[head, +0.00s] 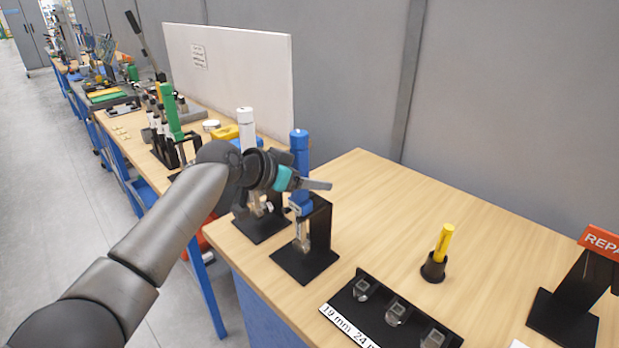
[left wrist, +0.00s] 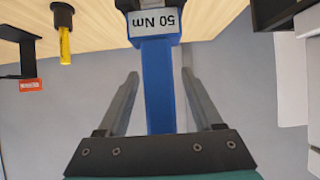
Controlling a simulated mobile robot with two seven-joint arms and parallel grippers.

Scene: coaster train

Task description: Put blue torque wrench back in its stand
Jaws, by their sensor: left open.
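The blue torque wrench (head: 299,141) is upright at the black stand (head: 319,232) on the near wooden table. Its blue collar is at the stand's top and its metal head hangs in front of the post. My left gripper (head: 312,184) is at the handle and hides part of it. In the left wrist view the blue handle (left wrist: 158,95), with a "50 Nm" label, lies between the two open fingers. Gaps show on both sides, so the fingers do not grip it. My right gripper is not in view.
A white-handled wrench (head: 246,128) stands close by on the left. A socket holder (head: 372,312), a yellow screwdriver-like tool (head: 443,243) and a red "REPA..." sign (head: 602,241) stand to the right. The table's back middle is clear. A white panel (head: 235,75) rises behind.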

